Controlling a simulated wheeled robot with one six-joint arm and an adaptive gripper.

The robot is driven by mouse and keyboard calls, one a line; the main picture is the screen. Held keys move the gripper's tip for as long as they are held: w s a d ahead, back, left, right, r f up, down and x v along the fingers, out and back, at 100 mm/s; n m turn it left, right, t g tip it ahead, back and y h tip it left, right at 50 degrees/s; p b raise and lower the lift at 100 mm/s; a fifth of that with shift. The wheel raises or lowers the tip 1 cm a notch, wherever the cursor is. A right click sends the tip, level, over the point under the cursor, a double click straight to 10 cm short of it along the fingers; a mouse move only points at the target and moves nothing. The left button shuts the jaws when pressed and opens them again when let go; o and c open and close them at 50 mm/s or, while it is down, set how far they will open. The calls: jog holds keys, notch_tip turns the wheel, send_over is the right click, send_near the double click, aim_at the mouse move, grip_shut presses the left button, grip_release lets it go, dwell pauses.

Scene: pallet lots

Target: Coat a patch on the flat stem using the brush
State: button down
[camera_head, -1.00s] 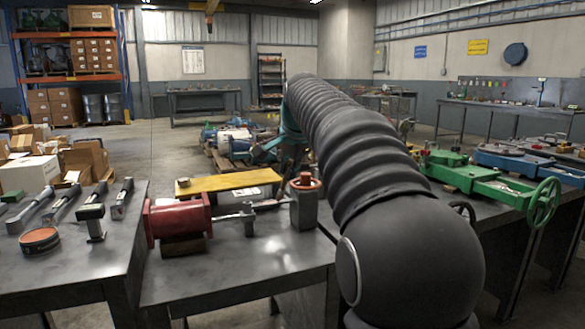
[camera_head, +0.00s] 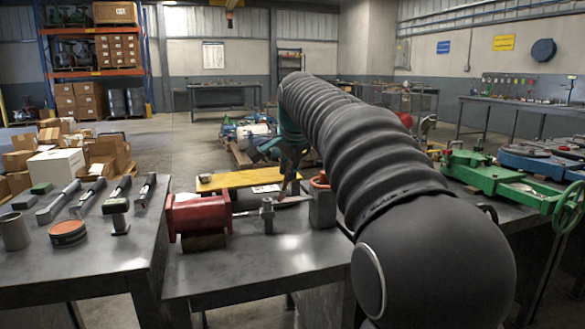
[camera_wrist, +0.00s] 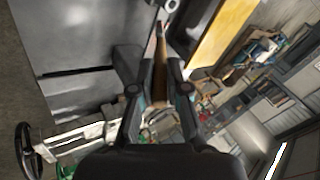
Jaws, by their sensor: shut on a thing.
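The flat stem (camera_head: 246,212) is a thin metal rod sticking out rightward from a red cylinder body (camera_head: 199,215), with a grey upright piece (camera_head: 267,215) across it. My gripper (camera_head: 288,178) hangs beyond the stem, near the right end of the yellow board. In the wrist view my gripper (camera_wrist: 159,72) is shut on the brush (camera_wrist: 159,50), whose brown handle runs between the fingers. The brush's far end lies near bright metal at the top of that view; I cannot tell whether it touches the stem. A grey block with an orange-rimmed top (camera_head: 321,205) stands right of the stem.
The yellow board (camera_head: 240,180) lies behind the red body. A left bench holds several hammer-like tools, a round tin (camera_head: 68,232) and a grey cup (camera_head: 14,232). Green vise-like gear (camera_head: 485,175) stands at right. The front of the middle bench (camera_head: 250,265) is clear.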

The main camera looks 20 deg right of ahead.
jog(key=d+p, duration=0.2)
jog(key=d, duration=0.4)
jog(key=shift+d, duration=0.25)
dwell(0.5)
jog(key=shift+w, duration=0.1)
notch_tip(320, 180, up, 6)
jog(key=p, duration=0.6)
dwell(0.3)
notch_tip(320, 180, up, 3)
jog(key=p, duration=0.2)
jog(key=shift+p, duration=0.4)
dwell(0.5)
